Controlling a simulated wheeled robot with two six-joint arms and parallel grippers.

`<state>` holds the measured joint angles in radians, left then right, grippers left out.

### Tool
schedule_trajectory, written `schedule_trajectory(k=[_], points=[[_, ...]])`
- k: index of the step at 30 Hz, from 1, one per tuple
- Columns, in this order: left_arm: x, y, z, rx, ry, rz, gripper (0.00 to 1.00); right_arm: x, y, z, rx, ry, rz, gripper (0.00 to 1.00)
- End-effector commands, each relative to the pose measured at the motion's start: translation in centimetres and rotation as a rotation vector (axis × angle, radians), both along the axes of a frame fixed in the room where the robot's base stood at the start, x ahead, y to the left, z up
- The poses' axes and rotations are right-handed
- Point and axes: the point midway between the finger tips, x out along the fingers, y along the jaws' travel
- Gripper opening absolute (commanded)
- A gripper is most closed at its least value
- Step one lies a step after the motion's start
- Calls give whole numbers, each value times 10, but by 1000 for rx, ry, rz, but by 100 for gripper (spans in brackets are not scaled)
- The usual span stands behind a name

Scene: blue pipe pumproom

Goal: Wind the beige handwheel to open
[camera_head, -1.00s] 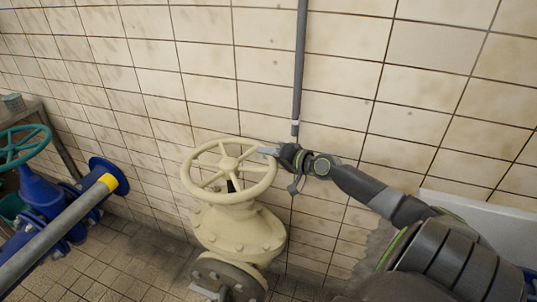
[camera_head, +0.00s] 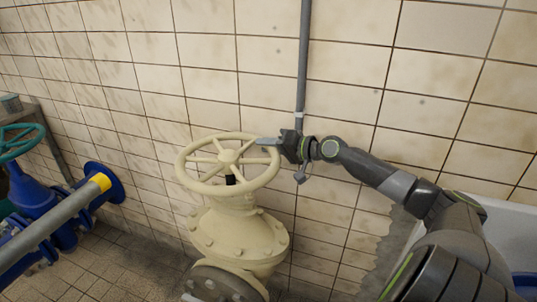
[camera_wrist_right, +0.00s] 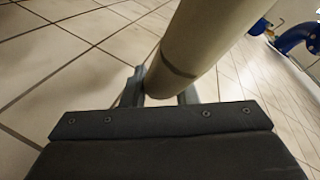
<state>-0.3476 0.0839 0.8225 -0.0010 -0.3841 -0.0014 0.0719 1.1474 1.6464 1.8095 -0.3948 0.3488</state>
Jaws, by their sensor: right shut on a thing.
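The beige handwheel (camera_head: 228,160) sits on top of a beige valve body (camera_head: 238,232) in the middle of the head view. It is a round, spoked wheel, slightly tilted toward me. My right gripper (camera_head: 268,142) is at the wheel's right far rim, with its arm coming in from the right. In the right wrist view the beige rim (camera_wrist_right: 205,45) passes between the two fingers of my right gripper (camera_wrist_right: 163,88), which are shut on it. My left gripper is in neither view.
A grey vertical pipe (camera_head: 304,60) runs down the tiled wall (camera_head: 200,70) just behind my right gripper. Floor shows at lower left.

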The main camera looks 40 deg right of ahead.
Motion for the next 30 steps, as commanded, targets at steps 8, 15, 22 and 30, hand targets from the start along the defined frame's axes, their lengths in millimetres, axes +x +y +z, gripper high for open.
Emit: schedule_trajectory(k=[8,15,22,30], points=[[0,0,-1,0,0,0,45,0,0,0,-5,1,3,0],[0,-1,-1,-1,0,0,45,0,0,0,-3,2,3,47],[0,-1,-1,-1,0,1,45,0,0,0,-2,2,4,47],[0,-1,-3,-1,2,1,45,-9,-3,1,-5,2,6,47]])
